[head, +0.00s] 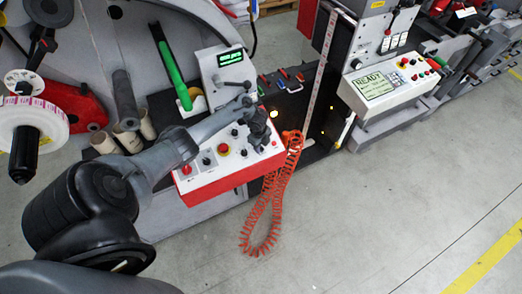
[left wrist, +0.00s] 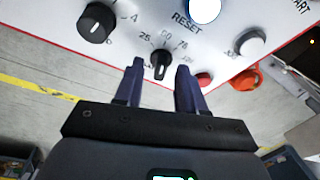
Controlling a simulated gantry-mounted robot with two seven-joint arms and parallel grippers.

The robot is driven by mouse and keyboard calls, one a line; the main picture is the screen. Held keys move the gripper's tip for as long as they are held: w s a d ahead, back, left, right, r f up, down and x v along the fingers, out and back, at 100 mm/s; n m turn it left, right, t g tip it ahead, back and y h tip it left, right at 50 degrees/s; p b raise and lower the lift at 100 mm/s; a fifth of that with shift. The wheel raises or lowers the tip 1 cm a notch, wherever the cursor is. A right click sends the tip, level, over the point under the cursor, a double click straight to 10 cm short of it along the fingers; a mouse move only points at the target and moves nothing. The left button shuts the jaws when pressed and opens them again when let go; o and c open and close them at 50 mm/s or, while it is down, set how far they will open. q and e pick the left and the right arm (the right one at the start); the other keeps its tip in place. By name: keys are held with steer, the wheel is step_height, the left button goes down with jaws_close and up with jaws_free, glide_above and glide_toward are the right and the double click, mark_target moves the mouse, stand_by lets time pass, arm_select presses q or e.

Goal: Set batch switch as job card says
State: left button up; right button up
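The control box (head: 228,182), white on top with a red front edge, carries knobs and buttons. My left gripper (head: 258,128) is above its right part in the head view. In the left wrist view the left gripper (left wrist: 160,68) is open, with one finger on each side of a small black switch knob (left wrist: 161,65). A gap shows between the knob and each finger. The scale around it reads 25, 50 and 75, and its pointer is near 50. I cannot read a switch name or make out a job card. The right gripper is not in view.
A larger black knob (left wrist: 96,22), a white RESET button (left wrist: 204,8), a grey knob (left wrist: 251,43) and a red button (left wrist: 204,79) are near the switch. An orange coiled cable (head: 262,215) hangs beside the box. The floor at right is clear.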

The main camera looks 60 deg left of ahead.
arm_select(q)
steer(key=shift+f, duration=0.4)
jaws_close()
